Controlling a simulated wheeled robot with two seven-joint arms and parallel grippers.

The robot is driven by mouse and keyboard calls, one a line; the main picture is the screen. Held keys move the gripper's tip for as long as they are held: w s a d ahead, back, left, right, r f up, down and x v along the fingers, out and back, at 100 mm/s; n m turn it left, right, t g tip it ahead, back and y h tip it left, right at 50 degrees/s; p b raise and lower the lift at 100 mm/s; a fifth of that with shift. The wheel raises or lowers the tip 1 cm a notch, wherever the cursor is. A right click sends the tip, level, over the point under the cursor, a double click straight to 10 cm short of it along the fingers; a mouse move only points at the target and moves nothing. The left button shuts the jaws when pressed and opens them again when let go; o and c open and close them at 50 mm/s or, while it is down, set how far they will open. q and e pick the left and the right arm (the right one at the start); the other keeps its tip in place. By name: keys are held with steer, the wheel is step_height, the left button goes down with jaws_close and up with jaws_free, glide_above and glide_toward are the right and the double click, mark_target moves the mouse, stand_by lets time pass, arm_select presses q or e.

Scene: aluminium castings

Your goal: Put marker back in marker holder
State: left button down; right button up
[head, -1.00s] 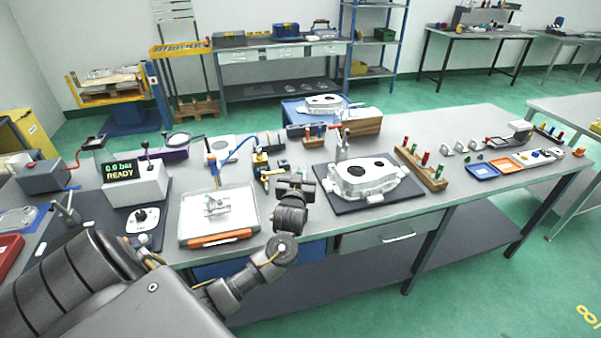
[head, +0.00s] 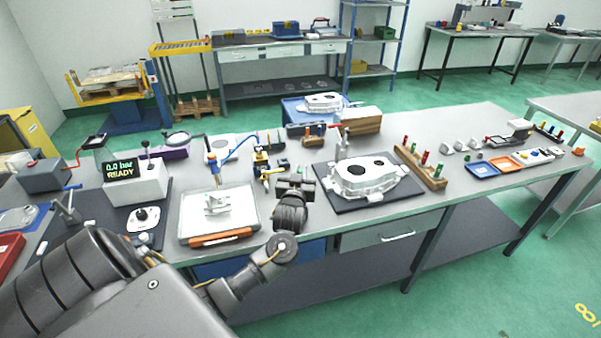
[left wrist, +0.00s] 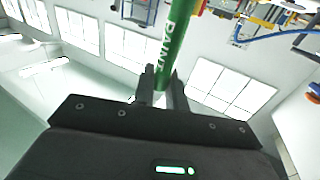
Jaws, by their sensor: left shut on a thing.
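My left gripper (head: 296,186) is over the front middle of the near bench, between the white tray and the dark mat. In the left wrist view its fingers (left wrist: 163,88) are shut on a green paint marker (left wrist: 178,45) with white lettering. The marker is hard to make out in the head view. A small wooden block (head: 314,140) with upright pieces stands behind the gripper, at the back of the bench. A longer wooden rack (head: 425,170) with red and green pieces stands to the right. I cannot tell which is the marker holder. My right gripper is not in view.
A grey casting (head: 362,178) lies on the dark mat (head: 395,205) right of the gripper. The white tray (head: 245,222) with a small part is to the left. Blue and orange trays (head: 482,170) are far right.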

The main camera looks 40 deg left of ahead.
arm_select(q)
steer(key=shift+p, duration=0.45)
stand_by(0.7)
steer(key=shift+f+b, duration=2)
steer(key=shift+f, duration=0.95)
steer(key=shift+r, duration=0.15)
steer(key=shift+r+p, duration=2.45)
steer(key=shift+p, duration=0.5)
